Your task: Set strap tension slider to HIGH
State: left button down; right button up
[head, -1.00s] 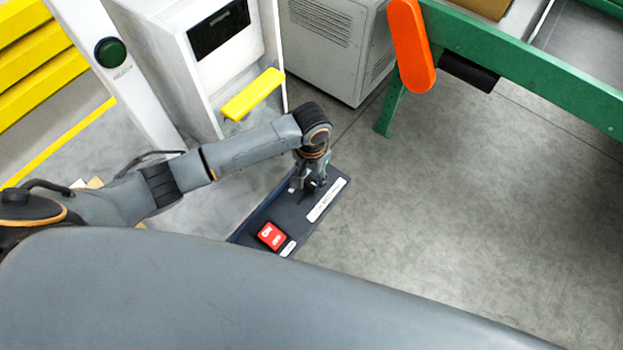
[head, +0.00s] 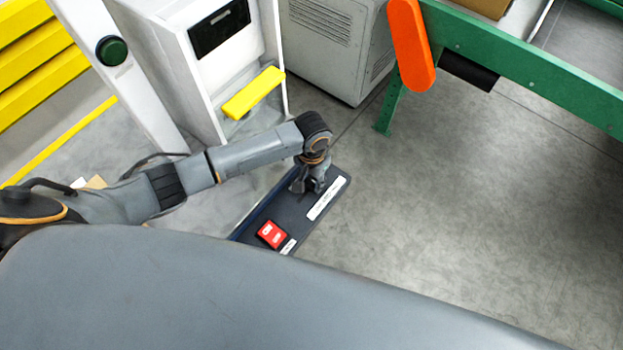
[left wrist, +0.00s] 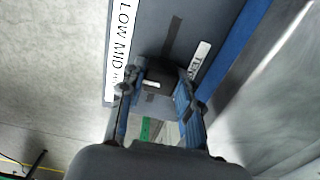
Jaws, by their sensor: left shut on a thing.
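The dark control panel (head: 270,212) lies below my left arm in the head view, with a white label strip (head: 327,198) along its right side. In the left wrist view the label (left wrist: 122,40) reads LOW, MID and a part hidden by the finger. My left gripper (left wrist: 160,95) is shut on the black slider knob (left wrist: 160,76), one finger on each side. The dark slot (left wrist: 173,38) runs away from the knob along the panel, beside LOW and MID. The knob is near the label's hidden end. My right gripper is not in view.
A red rocker switch (head: 271,235) sits on the panel's near end. A white cabinet with a yellow handle (head: 253,93) stands behind. A green rail (head: 530,62) with an orange part (head: 411,45) is at the right. The floor right of the panel is clear.

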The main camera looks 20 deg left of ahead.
pick_arm(q)
jog(key=w, duration=0.1)
jog(key=w+d+b, duration=0.1)
jog(key=w, duration=0.2)
jog(key=shift+d, duration=0.25)
jog(key=shift+r, duration=0.1)
jog(key=c, duration=1.2)
grip_release()
jog(key=shift+w, duration=0.1)
notch_tip(320, 180, up, 12)
jog(key=shift+f, duration=0.2)
